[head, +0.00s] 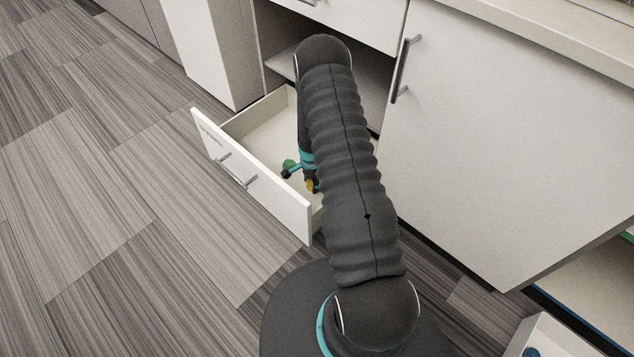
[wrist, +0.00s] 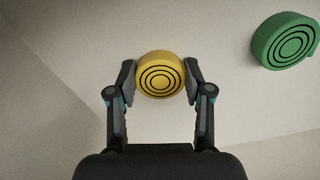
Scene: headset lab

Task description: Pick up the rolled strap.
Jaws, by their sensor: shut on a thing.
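In the wrist view a yellow rolled strap (wrist: 160,75), with dark rings on its end face, sits between the two fingertips of my gripper (wrist: 160,80). The fingers touch it on both sides and are shut on it. A green rolled strap (wrist: 285,41) lies apart at the upper right. In the head view my arm reaches down into an open drawer (head: 258,178). There the green strap (head: 289,164) and a bit of the yellow strap (head: 310,185) show beside my gripper. My arm hides part of the drawer. I cannot tell whether the yellow strap touches the drawer floor.
The drawer front, with lettering and a handle (head: 237,172), stands out over the wood-look floor (head: 110,200). A white cabinet door (head: 500,140) is to the right of my arm. A white container (head: 550,338) is at the bottom right. Open floor lies to the left.

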